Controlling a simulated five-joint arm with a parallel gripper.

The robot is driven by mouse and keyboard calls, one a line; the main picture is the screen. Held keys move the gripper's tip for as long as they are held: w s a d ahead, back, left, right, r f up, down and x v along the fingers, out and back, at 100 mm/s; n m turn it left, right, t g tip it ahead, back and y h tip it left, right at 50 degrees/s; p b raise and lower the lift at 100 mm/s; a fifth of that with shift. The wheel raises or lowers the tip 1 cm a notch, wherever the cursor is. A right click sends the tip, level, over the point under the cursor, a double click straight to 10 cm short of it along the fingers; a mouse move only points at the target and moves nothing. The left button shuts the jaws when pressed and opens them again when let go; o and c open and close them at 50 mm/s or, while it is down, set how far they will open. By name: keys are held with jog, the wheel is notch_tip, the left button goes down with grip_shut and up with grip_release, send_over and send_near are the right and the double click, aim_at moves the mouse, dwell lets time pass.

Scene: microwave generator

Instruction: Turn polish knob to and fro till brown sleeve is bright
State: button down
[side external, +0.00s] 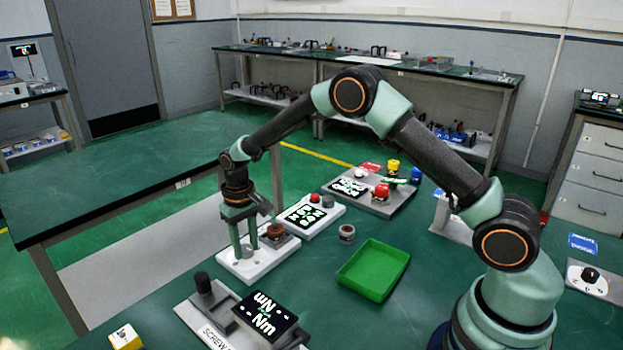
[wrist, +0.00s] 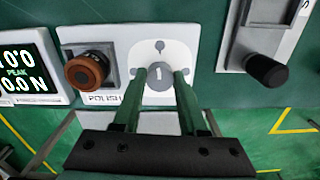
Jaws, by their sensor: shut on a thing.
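The polish knob (wrist: 160,85) is a grey round knob with a white pointer line, on a white dial plate labelled POLISH. Its pointer stands close to upright in the wrist view. My gripper (wrist: 160,76) has one green finger on each side of the knob and is shut on it. In the side view my gripper (side external: 247,249) reaches straight down to the white polish base (side external: 245,269); the knob is mostly hidden there. The brown sleeve (wrist: 87,71) sits on a grey mount left of the dial and looks dull brown with dark parts. It also shows in the side view (side external: 275,231).
A peak-force display (side external: 309,215) stands behind the polish base. A screw station with an Nm display (side external: 265,313) and a black knob (wrist: 267,70) lies on the other side. A green tray (side external: 374,270) and a small ringed part (side external: 346,234) are to the right.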

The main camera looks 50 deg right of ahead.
aim_at(246, 248)
jog(key=shift+r+m, duration=0.1)
jog(key=shift+m, duration=0.5)
jog(key=shift+c, duration=2.2)
grip_release()
notch_tip(246, 248, up, 12)
